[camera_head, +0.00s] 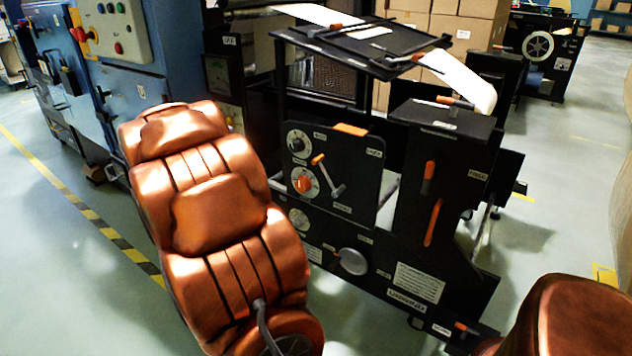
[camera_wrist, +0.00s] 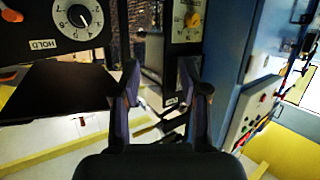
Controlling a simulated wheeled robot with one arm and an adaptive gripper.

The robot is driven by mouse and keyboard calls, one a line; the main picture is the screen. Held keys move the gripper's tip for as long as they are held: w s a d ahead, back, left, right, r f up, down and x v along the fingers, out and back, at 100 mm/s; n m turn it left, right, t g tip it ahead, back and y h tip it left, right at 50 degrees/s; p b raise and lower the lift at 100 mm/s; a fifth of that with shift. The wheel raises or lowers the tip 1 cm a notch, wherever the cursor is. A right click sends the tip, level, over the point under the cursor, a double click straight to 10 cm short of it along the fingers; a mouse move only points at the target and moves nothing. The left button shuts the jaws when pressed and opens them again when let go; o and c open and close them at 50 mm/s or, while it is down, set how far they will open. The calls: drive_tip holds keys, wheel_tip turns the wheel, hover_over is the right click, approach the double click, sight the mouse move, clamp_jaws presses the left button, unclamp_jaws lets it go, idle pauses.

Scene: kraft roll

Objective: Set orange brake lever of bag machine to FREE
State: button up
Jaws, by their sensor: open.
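The black bag machine (camera_head: 380,260) stands right of centre in the head view. Its side plate carries a lever with an orange tip (camera_head: 318,158) and a grey arm slanting down to the right, beside two round dials. I cannot tell for certain that this is the brake lever, and its small labels are unreadable there. In the wrist view, an orange handle end (camera_wrist: 10,17) shows at the left edge, near a numbered dial (camera_wrist: 78,18) and a HOLD label. My gripper (camera_wrist: 160,90) is open and empty, apart from the panel. In the head view it is hidden.
More orange handles (camera_head: 432,222) sit on the machine's right-hand plate. A blue cabinet (camera_head: 150,60) with buttons stands at the left, and it appears blue at the right of the wrist view (camera_wrist: 235,60). Cartons (camera_head: 450,30) stand behind. Floor at the left and right is clear.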

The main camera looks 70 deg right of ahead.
drive_tip(key=s+d+f+m+g+h+b, duration=0.25)
drive_tip(key=s+d+f+g, duration=0.2)
drive_tip(key=s+d, duration=0.3)
drive_tip(key=m+g+h+b, duration=0.1)
drive_tip(key=m+g+b, duration=0.15)
drive_tip(key=g, duration=0.25)
approach(312, 164)
drive_tip(key=w+x, duration=0.1)
drive_tip(key=x, duration=0.4)
drive_tip(key=shift+s+d+b, duration=0.45)
drive_tip(key=shift+s+b, duration=0.15)
drive_tip(key=shift+s, duration=0.05)
drive_tip(key=shift+b+x, duration=1.1)
drive_tip(key=shift+x, duration=2.2)
drive_tip(key=shift+w, duration=0.15)
drive_tip(key=shift+c, duration=0.2)
clamp_jaws()
